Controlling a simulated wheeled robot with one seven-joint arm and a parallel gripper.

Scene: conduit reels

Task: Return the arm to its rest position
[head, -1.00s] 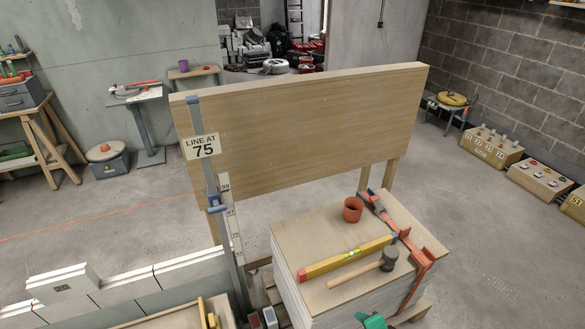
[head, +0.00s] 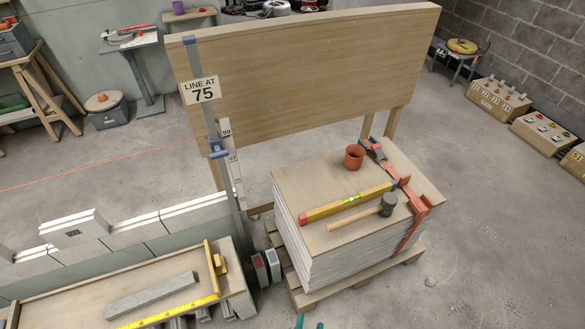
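The rest of the arm is out of the frame. Whether the gripper is open or shut, or holds anything, does not show. The tip is in front of the pallet stack, apart from it in the picture.
A board stack (head: 300,247) on a pallet bears a terracotta pot (head: 354,157), yellow level (head: 346,203), mallet (head: 360,215) and red clamp (head: 410,205). Behind stands a wooden panel (head: 310,75). A workbench (head: 60,306) is at lower left.

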